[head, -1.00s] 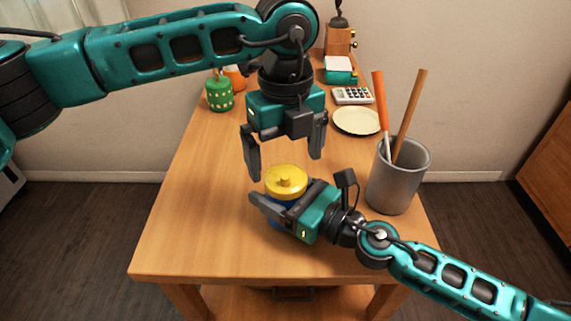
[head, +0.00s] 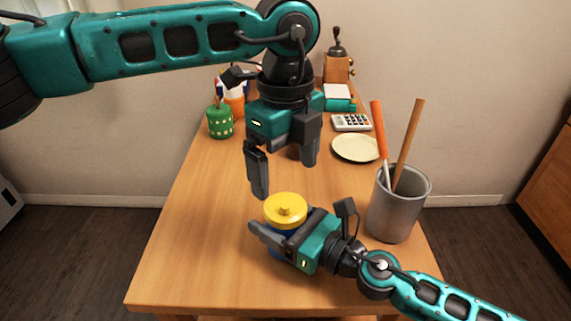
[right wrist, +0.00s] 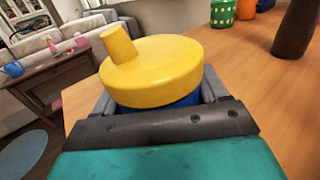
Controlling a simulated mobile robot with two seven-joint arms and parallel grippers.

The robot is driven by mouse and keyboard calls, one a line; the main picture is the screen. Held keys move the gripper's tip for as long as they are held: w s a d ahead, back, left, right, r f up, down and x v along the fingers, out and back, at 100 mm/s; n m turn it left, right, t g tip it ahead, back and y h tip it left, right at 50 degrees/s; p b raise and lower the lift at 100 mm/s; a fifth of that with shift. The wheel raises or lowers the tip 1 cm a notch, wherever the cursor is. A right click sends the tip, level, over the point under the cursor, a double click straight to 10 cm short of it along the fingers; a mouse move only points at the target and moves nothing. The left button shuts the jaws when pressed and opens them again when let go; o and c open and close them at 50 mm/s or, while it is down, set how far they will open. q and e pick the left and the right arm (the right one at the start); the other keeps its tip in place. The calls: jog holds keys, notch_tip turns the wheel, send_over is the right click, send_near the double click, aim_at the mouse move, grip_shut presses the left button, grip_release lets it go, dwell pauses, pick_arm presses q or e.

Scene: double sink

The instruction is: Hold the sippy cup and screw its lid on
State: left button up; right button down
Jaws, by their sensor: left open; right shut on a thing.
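The sippy cup (head: 274,243) is blue and stands upright on the wooden table, mostly hidden by my right gripper. Its yellow lid (head: 285,210) with a spout sits on top. In the right wrist view the lid (right wrist: 155,72) covers the cup's top, with a strip of blue cup (right wrist: 180,103) below it. My right gripper (head: 270,236) is shut around the cup's body from the right. My left gripper (head: 283,178) is open and empty, fingers pointing down, above and slightly behind the lid, apart from it. How tightly the lid sits cannot be told.
A grey container (head: 393,212) with long sticks stands close to the right of my right gripper. Behind are a cream plate (head: 356,148), a calculator (head: 351,122), a green cup (head: 220,122) and a wooden grinder (head: 338,68). The table's left side is clear.

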aim_at(285, 203)
pick_arm(q)
jog(key=shift+f, duration=4)
jog(key=c, duration=1.1)
jog(key=shift+o, duration=0.2)
jog(key=shift+m, duration=1.7)
jog(key=o, duration=1.1)
jog(key=shift+o, duration=0.2)
